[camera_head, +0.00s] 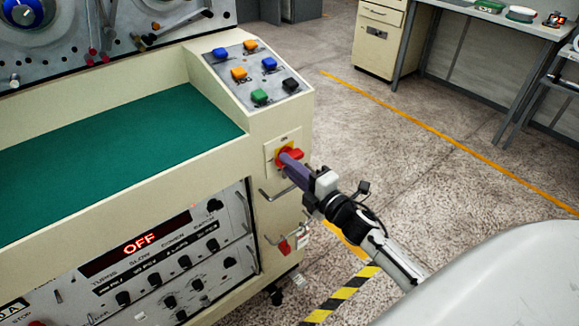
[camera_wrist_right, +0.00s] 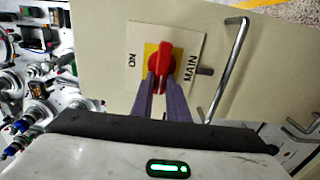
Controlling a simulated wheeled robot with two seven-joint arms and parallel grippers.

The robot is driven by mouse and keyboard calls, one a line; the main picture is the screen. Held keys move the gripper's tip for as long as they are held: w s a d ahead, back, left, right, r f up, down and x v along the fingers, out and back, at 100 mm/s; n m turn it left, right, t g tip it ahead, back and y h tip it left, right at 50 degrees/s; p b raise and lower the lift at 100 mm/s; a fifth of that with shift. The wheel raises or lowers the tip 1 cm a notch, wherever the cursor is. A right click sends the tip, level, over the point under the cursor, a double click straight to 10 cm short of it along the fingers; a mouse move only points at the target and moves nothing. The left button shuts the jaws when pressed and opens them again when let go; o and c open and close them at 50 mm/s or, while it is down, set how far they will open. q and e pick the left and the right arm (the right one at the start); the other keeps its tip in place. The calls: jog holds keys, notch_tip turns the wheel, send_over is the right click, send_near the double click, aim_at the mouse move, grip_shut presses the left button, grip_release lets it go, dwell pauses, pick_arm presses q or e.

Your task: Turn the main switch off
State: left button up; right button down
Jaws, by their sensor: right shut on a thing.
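The main switch (camera_head: 291,157) is a red rotary handle on a yellow plate, on the cream end face of the machine. In the right wrist view the red handle (camera_wrist_right: 166,62) stands between the "ON" and "MAIN" labels, its long side running up and down that picture. My right gripper (camera_head: 291,164) reaches it from the lower right. Its purple fingers (camera_wrist_right: 164,88) are shut on the handle's near end. The display (camera_head: 138,243) on the machine's front reads "OFF" in red. My left gripper is not in either view.
A metal pull handle (camera_wrist_right: 230,70) sits beside the switch. Coloured buttons (camera_head: 261,96) are on the sloped panel above. A green work surface (camera_head: 110,165) lies left. A red lock or tag (camera_head: 285,247) hangs below. The floor to the right is open, with a desk (camera_head: 490,20) beyond.

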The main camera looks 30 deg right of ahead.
dwell(0.5)
jog(key=c, duration=1.7)
grip_release()
jog(key=s, duration=1)
jog(key=shift+s+d, duration=0.15)
jog(key=shift+d, duration=0.25)
jog(key=shift+f, duration=0.1)
jog(key=s+a+f+m+g, duration=0.3)
jog(key=s+a+f+m, duration=0.2)
jog(key=a+f, duration=0.1)
jog(key=s+a+f+m+g, duration=0.3)
jog(key=s+a+f+m, duration=0.3)
jog(key=f, duration=0.1)
jog(key=s+a+f+m+g+y, duration=0.1)
jog(key=s+a+f+m+g, duration=0.2)
jog(key=s+a+f+m, duration=0.2)
jog(key=shift+s+a+f+m, duration=0.4)
jog(key=shift+s+a+f, duration=0.15)
jog(key=shift+f, duration=0.1)
